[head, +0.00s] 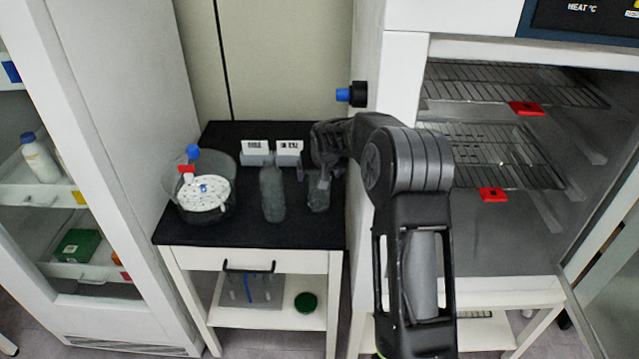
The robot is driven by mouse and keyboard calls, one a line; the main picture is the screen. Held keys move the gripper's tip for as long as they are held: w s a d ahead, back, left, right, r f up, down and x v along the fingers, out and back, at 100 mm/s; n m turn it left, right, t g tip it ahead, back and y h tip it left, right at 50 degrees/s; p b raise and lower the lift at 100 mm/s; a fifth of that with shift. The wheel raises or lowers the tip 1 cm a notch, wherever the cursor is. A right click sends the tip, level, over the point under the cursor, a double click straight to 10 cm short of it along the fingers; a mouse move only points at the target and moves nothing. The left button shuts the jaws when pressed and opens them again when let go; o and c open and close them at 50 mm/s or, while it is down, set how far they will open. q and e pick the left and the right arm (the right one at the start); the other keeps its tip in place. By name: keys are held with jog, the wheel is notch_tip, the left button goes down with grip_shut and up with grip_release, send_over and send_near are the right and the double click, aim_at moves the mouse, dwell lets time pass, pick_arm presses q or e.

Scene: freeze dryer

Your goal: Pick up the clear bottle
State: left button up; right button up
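Two clear, greyish bottles stand upright on the black top of a small white table. The left clear bottle (272,196) is taller in view and stands free. The right clear bottle (318,200) stands beside it, near the table's right side. My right gripper (313,179) reaches in from the right and points down at the upper part of the right clear bottle. Its fingers look apart, one on either side of the bottle's top; whether they touch it is not clear. My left gripper is not in view.
A clear round container (228,207) with a white perforated disc stands left of the bottles. Two white labelled boxes (256,153) (289,153) stand behind. The open freeze dryer (402,90) with wire shelves is close on the right; a white cabinet (120,110) is on the left.

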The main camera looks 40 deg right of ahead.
jog(key=c, duration=1.6)
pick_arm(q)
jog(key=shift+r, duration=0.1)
pick_arm(e)
jog(key=shift+r, duration=0.2)
